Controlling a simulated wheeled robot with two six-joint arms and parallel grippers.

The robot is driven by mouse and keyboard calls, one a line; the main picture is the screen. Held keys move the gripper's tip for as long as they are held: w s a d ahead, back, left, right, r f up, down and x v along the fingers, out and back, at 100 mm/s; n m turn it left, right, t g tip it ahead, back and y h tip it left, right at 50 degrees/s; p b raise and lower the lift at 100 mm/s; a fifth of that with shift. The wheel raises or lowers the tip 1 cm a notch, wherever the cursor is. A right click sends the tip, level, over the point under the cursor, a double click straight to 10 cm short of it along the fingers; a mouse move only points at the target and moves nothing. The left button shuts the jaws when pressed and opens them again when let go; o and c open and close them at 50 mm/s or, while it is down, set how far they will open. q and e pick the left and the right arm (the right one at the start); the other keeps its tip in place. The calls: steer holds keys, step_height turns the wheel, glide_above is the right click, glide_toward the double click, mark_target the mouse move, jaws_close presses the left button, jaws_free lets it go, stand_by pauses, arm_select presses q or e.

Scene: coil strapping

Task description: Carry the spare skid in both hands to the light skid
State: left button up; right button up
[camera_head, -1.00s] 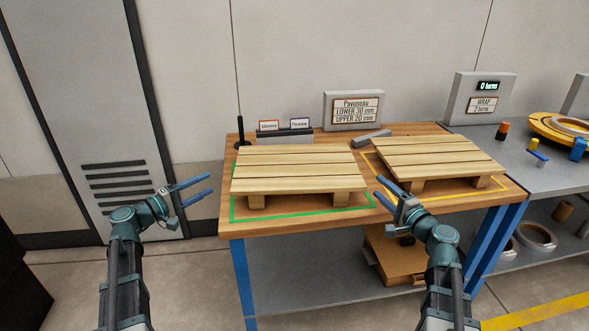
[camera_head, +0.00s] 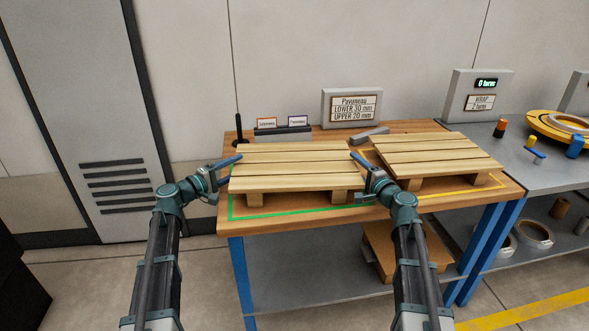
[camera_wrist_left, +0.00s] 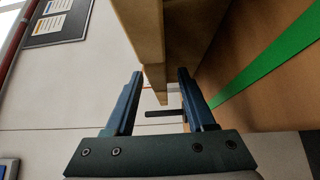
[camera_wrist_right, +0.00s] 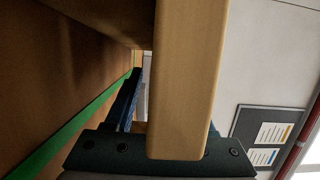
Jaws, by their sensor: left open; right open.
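Two slatted wooden skids lie on the workbench. The left skid (camera_head: 292,168) sits over a green outline, the right skid (camera_head: 430,155) over a yellow outline. The pictures do not show which is the spare or the light one. My left gripper (camera_head: 230,170) is open at the left skid's left edge; in the left wrist view its wood (camera_wrist_left: 141,28) reaches in between the fingertips. My right gripper (camera_head: 364,170) is open at its right edge, in the gap between the skids. In the right wrist view a board (camera_wrist_right: 185,75) lies between the fingers and partly hides one.
A sign (camera_head: 352,107) and a small card holder (camera_head: 283,133) stand at the back of the bench. A grey bar (camera_head: 370,136) lies behind the skids. A grey table with a yellow turntable (camera_head: 560,127) adjoins at right. The gap between the skids is narrow.

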arm_select(q)
steer(key=shift+w+d, duration=0.45)
steer(key=shift+d, duration=0.05)
arm_select(e)
steer(key=shift+w+a, duration=0.25)
steer(key=shift+w, duration=0.35)
arm_select(q)
jaws_close()
arm_select(e)
jaws_close()
stand_by(0.4)
